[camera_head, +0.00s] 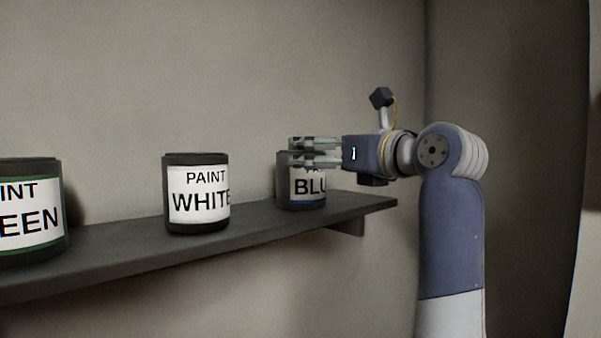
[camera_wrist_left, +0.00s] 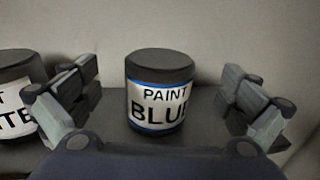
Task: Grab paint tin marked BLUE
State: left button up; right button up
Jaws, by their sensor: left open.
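The BLUE paint tin (camera_head: 307,190) is dark with a white label and a blue stripe. It stands upright on the shelf (camera_head: 130,240), near the right end. My left gripper (camera_head: 291,152) is at the upper part of this tin in the head view, its fingers covering part of the lid and label. In the left wrist view the BLUE tin (camera_wrist_left: 160,92) stands between the two spread fingers, with a gap on each side. The left gripper (camera_wrist_left: 158,82) is open and empty. My right gripper is not in view.
The WHITE paint tin (camera_head: 197,195) stands left of the BLUE one, with a gap between them. A GREEN-labelled tin (camera_head: 30,212) is cut off at the left edge. A wall (camera_head: 250,70) rises behind the shelf. The shelf's right end is bare.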

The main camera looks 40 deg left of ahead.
pick_arm(q)
jog(key=x, duration=0.3)
jog(key=shift+p, duration=0.35)
jog(key=shift+a, duration=0.3)
jog(key=p+x, duration=0.3)
jog(key=x, duration=0.1)
jog(key=shift+w+a, duration=0.15)
jog(key=shift+a+f, duration=0.15)
jog(key=shift+d, duration=0.25)
jog(key=c, duration=1.8)
jog(key=shift+r, duration=0.2)
jog(key=shift+c, duration=1.3)
jog(key=shift+a, duration=0.1)
